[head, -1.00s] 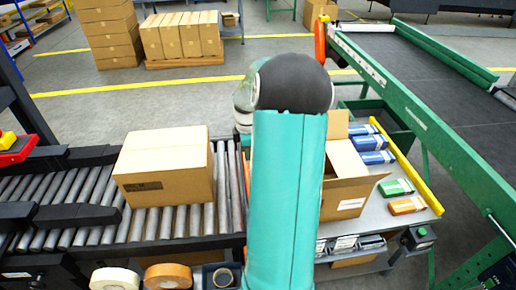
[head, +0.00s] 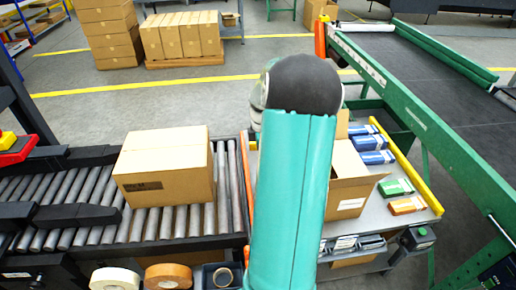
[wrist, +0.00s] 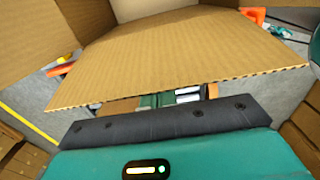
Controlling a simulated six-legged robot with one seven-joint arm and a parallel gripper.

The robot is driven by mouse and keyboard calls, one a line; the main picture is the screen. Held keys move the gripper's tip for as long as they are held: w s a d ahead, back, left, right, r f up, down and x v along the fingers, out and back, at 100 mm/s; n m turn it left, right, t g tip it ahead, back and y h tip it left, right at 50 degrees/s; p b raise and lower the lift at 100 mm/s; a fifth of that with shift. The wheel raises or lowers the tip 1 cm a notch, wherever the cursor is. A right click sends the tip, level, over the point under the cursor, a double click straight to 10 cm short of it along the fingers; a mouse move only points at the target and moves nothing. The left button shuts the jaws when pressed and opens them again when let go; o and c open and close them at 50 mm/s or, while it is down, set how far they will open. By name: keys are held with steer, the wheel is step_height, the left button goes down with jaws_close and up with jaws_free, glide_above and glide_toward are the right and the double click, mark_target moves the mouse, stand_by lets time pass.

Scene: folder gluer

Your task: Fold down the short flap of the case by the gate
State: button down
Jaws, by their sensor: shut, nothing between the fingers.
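The open cardboard case (head: 350,200) stands on the grey table to the right of the rollers, its left part hidden behind my arm. Some of its flaps stand up or out. In the wrist view a cardboard flap (wrist: 180,58) spans the middle of the picture, with other flaps (wrist: 30,35) at the upper left and top. My gripper (wrist: 165,125) shows as a dark bar on a teal body, just below the flap's lower edge. It is shut and empty. I cannot tell whether it touches the flap. In the head view my arm hides it.
A closed carton (head: 165,168) sits on the roller conveyor (head: 85,190). Blue boxes (head: 372,142), a green box (head: 395,187) and an orange box (head: 407,205) lie on the table (head: 385,225) beside a yellow rail (head: 415,178). A green-framed belt (head: 430,75) runs at the right.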

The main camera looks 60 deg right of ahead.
steer(key=shift+s+d, duration=0.9)
steer(key=shift+s, duration=0.1)
